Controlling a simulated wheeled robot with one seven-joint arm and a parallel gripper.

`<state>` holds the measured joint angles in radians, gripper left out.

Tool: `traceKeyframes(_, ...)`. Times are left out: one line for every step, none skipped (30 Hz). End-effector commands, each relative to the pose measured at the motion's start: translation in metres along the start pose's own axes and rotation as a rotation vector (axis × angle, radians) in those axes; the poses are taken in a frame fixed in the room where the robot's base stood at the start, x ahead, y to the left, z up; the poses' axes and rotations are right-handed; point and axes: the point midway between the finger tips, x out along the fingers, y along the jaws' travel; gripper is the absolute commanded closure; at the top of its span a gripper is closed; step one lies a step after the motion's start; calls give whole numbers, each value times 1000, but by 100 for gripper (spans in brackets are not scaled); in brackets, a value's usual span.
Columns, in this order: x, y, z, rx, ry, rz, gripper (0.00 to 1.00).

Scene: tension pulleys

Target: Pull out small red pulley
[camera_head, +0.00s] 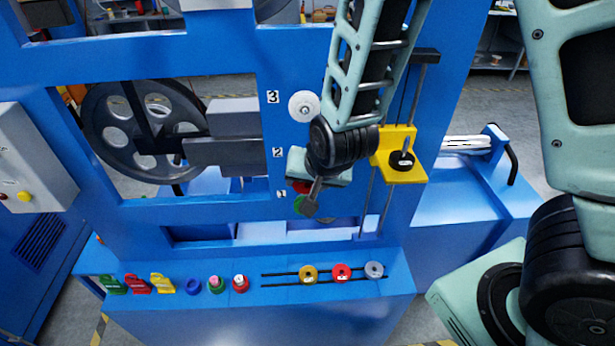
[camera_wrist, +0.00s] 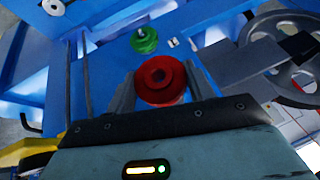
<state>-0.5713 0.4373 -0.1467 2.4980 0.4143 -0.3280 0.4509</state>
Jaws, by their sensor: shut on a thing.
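A small red pulley (camera_wrist: 160,80) sits between the two grey fingers of my gripper (camera_wrist: 158,88) in the wrist view. The fingers are shut on its sides. In the head view only a sliver of the red pulley (camera_head: 302,187) shows behind my gripper (camera_head: 310,200), close to the blue panel. I cannot tell whether it is still on a shaft. A green pulley (camera_wrist: 144,40) is just beyond it in the wrist view and is partly hidden behind my gripper in the head view (camera_head: 299,206).
A white pulley (camera_head: 303,106) is on the panel by label 3. A yellow bracket (camera_head: 400,156) on vertical rods stands close right of my gripper. A large dark wheel (camera_head: 147,135) is at left. The blue ledge (camera_head: 330,308) below holds several pulleys and coloured weights.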

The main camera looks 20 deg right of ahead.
Motion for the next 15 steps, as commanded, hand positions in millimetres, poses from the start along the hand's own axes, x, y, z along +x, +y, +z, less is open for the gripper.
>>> traceKeyframes(0,0,0,0,1,0,72)
traceKeyframes(0,0,0,0,1,-1,72)
traceKeyframes(0,0,0,0,1,-1,72)
traceKeyframes(0,0,0,0,1,-1,72)
traceKeyframes(0,0,0,0,1,-1,72)
traceKeyframes(0,0,0,0,0,-1,72)
traceKeyframes(-1,0,2,0,0,-1,72)
traceKeyframes(-2,0,3,0,-1,-1,72)
traceKeyframes(-3,0,5,-1,-1,-1,72)
traceKeyframes(-4,0,7,-1,-1,-1,72)
traceKeyframes(-6,0,9,-1,0,-2,72)
traceKeyframes(-7,0,12,-2,0,-2,72)
traceKeyframes(-8,0,14,-2,-1,-1,72)
traceKeyframes(-9,0,16,-2,-1,-1,72)
traceKeyframes(-11,0,19,-2,-1,-1,72)
